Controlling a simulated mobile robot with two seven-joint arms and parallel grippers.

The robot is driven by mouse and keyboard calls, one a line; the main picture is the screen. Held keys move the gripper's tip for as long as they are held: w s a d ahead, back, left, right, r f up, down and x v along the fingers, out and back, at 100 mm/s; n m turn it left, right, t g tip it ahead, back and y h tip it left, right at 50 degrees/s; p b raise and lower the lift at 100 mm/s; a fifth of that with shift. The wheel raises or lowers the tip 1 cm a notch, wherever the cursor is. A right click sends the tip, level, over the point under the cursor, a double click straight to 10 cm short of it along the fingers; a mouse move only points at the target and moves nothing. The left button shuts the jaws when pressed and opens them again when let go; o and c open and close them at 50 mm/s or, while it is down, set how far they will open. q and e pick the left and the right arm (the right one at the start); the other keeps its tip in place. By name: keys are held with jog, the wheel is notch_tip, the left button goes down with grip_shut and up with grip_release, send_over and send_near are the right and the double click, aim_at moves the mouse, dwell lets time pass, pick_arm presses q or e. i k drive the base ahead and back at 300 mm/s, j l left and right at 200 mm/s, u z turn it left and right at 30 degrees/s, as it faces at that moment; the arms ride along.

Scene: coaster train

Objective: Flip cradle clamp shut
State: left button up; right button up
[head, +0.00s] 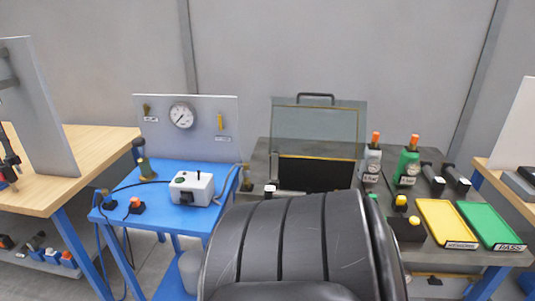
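I cannot make out a cradle or its clamp with certainty. A large black ribbed shape (290,245) fills the lower middle of the head view, very close, and hides the front of the dark bench behind it. A small white-topped dark part (271,189) stands just behind its upper left edge; I cannot tell what it is. Neither of my grippers is in view.
A blue table (160,180) at left holds a white control box (191,188) and a gauge panel (228,108). Behind the black shape stands a clear guard (318,122). At right are bottles (407,165), a yellow tray (446,222) and a green tray (492,225).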

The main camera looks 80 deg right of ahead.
aim_at(275, 154)
jog(key=j+z, duration=0.1)
jog(key=z, duration=2.8)
jog(key=j, duration=0.1)
